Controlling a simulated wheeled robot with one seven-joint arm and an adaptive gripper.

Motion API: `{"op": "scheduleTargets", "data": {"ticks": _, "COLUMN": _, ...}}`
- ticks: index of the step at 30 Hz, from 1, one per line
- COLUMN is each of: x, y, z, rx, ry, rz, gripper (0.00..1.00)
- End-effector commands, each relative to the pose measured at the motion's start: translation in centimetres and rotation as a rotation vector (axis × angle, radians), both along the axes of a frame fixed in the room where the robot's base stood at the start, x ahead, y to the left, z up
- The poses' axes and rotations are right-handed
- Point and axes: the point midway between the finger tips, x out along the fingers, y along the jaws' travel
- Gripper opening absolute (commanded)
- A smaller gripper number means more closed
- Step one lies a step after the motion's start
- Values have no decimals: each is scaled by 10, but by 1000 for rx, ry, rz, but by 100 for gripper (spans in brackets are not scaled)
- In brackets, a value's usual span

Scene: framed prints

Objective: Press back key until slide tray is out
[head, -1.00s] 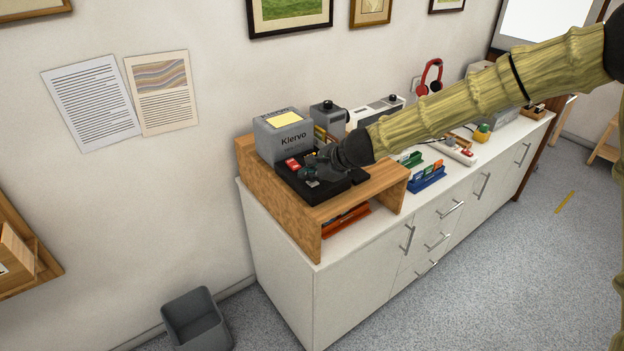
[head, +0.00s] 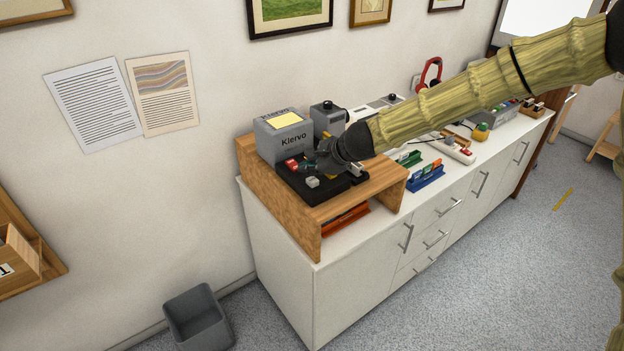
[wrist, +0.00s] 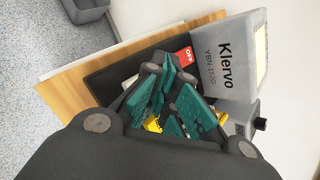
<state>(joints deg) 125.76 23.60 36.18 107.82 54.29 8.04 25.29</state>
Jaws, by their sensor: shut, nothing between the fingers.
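The grey Klervo machine (head: 284,135) stands on a wooden riser on the cabinet; it also shows in the wrist view (wrist: 228,70). Its black base (head: 312,195) extends in front and carries several keys. A red key (head: 291,165) reads OFF in the wrist view (wrist: 183,57). A pale grey key (head: 312,182) lies nearer the front edge. Something yellow shows behind the fingers in the wrist view (wrist: 152,125). My gripper (head: 305,167) is shut and empty, over the base beside the red key. I cannot tell whether it touches a key, which key is back, or the tray's state.
The wooden riser (head: 280,212) has an orange item (head: 345,219) beneath it. Along the white cabinet (head: 285,270) stand a blue holder (head: 427,177), a power strip (head: 455,151) and red headphones (head: 429,75). A grey bin (head: 198,320) is on the floor.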

Motion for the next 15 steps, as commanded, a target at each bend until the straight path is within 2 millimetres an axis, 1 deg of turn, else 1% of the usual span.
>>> {"op": "scheduleTargets", "data": {"ticks": 5, "x": 0, "y": 0, "z": 8, "rx": 0, "ry": 0, "rz": 0, "gripper": 0}}
{"op": "scheduleTargets", "data": {"ticks": 15, "x": 0, "y": 0, "z": 34, "rx": 0, "ry": -1, "rz": 1, "gripper": 0}}
